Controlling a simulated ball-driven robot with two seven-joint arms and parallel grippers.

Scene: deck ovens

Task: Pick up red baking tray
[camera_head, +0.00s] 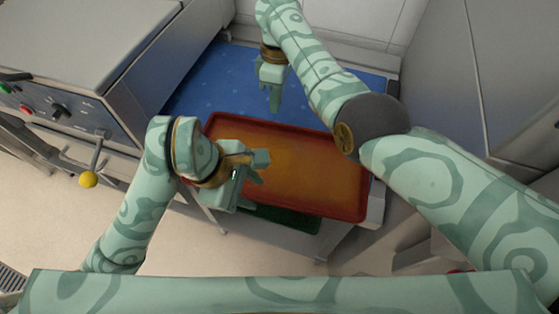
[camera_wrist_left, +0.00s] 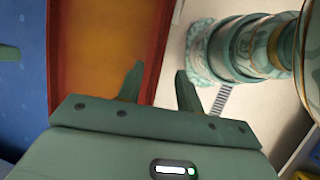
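The red baking tray (camera_head: 310,170) has a red rim and an orange-brown, empty inside. It lies in the middle of the head view, over the near part of the blue worktop. My left gripper (camera_head: 260,170) is at the tray's near left side. In the left wrist view its two fingers (camera_wrist_left: 160,72) stand apart, with the tray's red rim (camera_wrist_left: 157,50) seen between them; I cannot tell whether they touch it. My right gripper (camera_head: 274,108) points down over the blue surface beyond the tray's far edge. Its finger gap is not clear.
The blue worktop (camera_head: 215,85) is clear behind the tray. A green item (camera_head: 285,216) shows under the tray's near edge. A grey oven unit (camera_head: 85,45) with knobs and a yellow-balled lever (camera_head: 89,180) stands left. A grey cabinet (camera_head: 480,90) stands right.

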